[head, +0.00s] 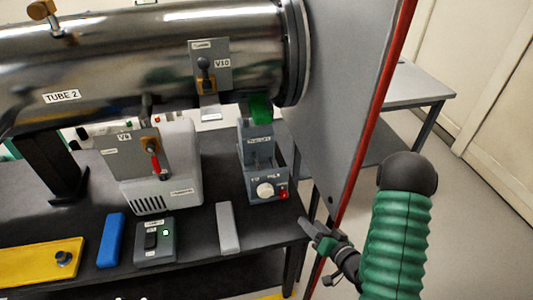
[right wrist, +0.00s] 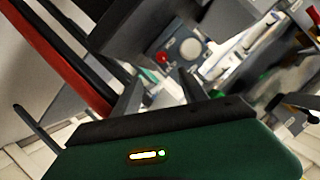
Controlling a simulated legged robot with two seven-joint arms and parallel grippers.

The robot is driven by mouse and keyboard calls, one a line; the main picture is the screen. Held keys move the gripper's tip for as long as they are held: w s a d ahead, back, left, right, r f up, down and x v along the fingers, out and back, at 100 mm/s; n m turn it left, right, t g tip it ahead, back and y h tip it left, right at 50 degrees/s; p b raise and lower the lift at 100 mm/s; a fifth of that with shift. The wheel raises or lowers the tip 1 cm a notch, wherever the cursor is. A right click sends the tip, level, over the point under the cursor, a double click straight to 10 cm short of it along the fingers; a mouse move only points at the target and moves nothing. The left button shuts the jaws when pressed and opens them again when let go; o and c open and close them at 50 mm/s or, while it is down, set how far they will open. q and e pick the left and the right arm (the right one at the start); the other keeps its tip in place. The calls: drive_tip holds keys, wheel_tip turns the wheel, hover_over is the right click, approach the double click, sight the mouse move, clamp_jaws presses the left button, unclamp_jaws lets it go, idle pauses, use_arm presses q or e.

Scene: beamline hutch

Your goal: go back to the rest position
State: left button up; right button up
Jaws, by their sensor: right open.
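My right gripper (head: 318,232) is near the right front corner of the black table, beside the red-edged grey panel. Its arm comes in from the right with a green ribbed sleeve. In the right wrist view the two dark fingers of the right gripper (right wrist: 160,92) stand apart with nothing between them. Beyond them is the grey box with a round dial and a red button (right wrist: 187,48), which also shows on the table in the head view (head: 267,187). My left gripper is not in view.
A steel tube labelled TUBE 2 (head: 140,60) runs above the black table (head: 190,228). The grey panel (head: 345,85) with a red edge (head: 383,95) stands close to my right gripper. A side table (head: 415,88) is behind it. Open floor (head: 450,190) lies at right.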

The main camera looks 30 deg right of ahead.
drive_tip(key=w+a+r+n+g+h+p, duration=0.1)
drive_tip(key=w+a+r+n+g+p, duration=0.1)
drive_tip(key=a+r+n+g+p, duration=0.35)
drive_tip(key=s+a+r+n+g, duration=0.1)
drive_tip(key=s+a+r+g, duration=0.1)
drive_tip(key=s+a+g, duration=0.1)
drive_tip(key=s+a+r+n+g+y, duration=0.1)
drive_tip(key=s+a+r+g, duration=0.2)
drive_tip(key=s+a, duration=0.3)
drive_tip(key=shift+s+a, duration=0.25)
drive_tip(key=shift+a, duration=0.6)
drive_tip(key=shift+a, duration=0.25)
drive_tip(key=shift+d, duration=0.1)
